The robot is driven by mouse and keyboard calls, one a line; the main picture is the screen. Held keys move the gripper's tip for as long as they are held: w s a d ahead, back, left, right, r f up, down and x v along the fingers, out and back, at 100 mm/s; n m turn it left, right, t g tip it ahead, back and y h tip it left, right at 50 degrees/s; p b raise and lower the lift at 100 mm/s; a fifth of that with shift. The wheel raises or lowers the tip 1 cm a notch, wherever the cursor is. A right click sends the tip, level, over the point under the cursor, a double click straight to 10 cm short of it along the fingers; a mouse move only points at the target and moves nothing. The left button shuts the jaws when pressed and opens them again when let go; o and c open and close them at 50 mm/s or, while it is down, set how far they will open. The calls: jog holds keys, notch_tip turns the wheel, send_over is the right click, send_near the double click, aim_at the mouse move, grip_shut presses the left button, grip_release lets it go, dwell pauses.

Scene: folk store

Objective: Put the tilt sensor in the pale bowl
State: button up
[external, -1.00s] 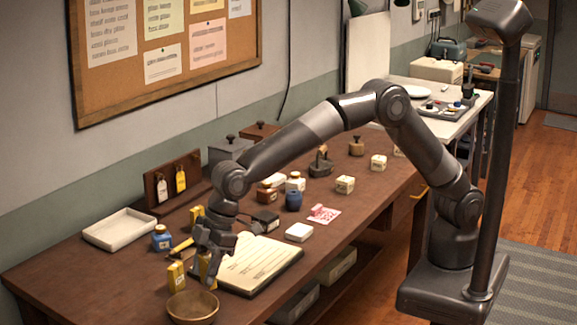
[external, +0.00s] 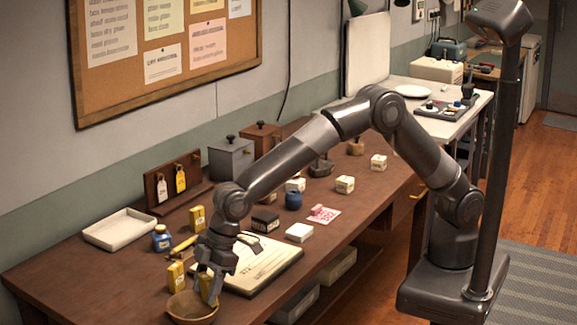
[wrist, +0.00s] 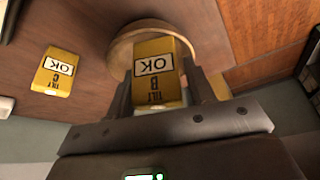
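My gripper (external: 210,284) is shut on a yellow box, the tilt sensor (wrist: 158,80), whose face reads "TILT B" and "OK". It also shows in the external view (external: 209,289), partly covered by the fingers. The sensor is at the pale tan bowl (external: 190,318), over its opening; I cannot tell if it touches the bowl. In the wrist view the bowl (wrist: 121,50) lies behind the sensor, partly hidden by it.
A clipboard with paper (external: 262,268) lies right of my gripper. A blue jar (external: 162,238), a white tray (external: 120,230) and a tag rack (external: 172,181) are at the back left. The table's front edge is near the bowl.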

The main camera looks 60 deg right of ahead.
jog(key=shift+o, duration=1.3)
jog(key=shift+r, duration=0.35)
jog(key=v, duration=1.2)
jog(key=shift+d, duration=0.15)
